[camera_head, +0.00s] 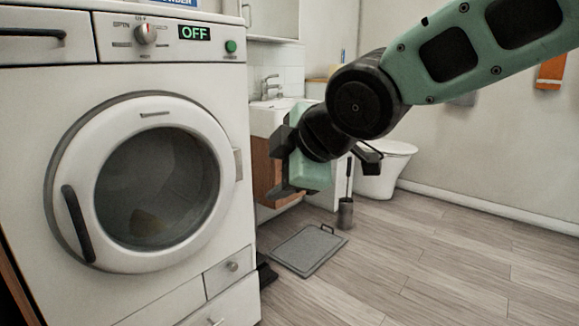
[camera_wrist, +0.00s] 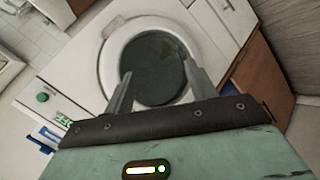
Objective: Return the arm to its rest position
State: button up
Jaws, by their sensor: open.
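My green and black arm (camera_head: 450,55) reaches in from the upper right in the head view. My gripper (camera_head: 272,170) is just right of the washing machine, with its fingers towards the machine's front. In the wrist view my gripper (camera_wrist: 158,88) shows two grey fingers spread apart with nothing between them. Beyond the fingers is the washing machine's round door (camera_wrist: 150,65), seen tilted. The fingers appear apart from the door, though the exact gap is hard to tell.
The washing machine (camera_head: 225,75) fills the left, its door (camera_head: 70,150) shut and its display reading OFF. Behind my gripper are a sink (camera_head: 265,118), a toilet (camera_head: 385,165) and a toilet brush (camera_head: 345,212). A grey scale-like plate (camera_head: 308,250) lies on the floor. The floor at right is clear.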

jog(key=s+d+f+m+g+h, duration=0.35)
jog(key=s+d+f+m, duration=0.25)
jog(key=s+d+f, duration=0.45)
jog(key=s+d+f+m+g+h, duration=0.2)
jog(key=s+d+f+m+g, duration=0.4)
jog(key=s, duration=0.7)
notch_tip(320, 180, up, 32)
jog(key=t+p, duration=0.1)
jog(key=p, duration=3.2)
jog(key=shift+w+a+r+m, duration=0.2)
jog(key=shift+m, duration=0.2)
jog(key=shift+t, duration=0.25)
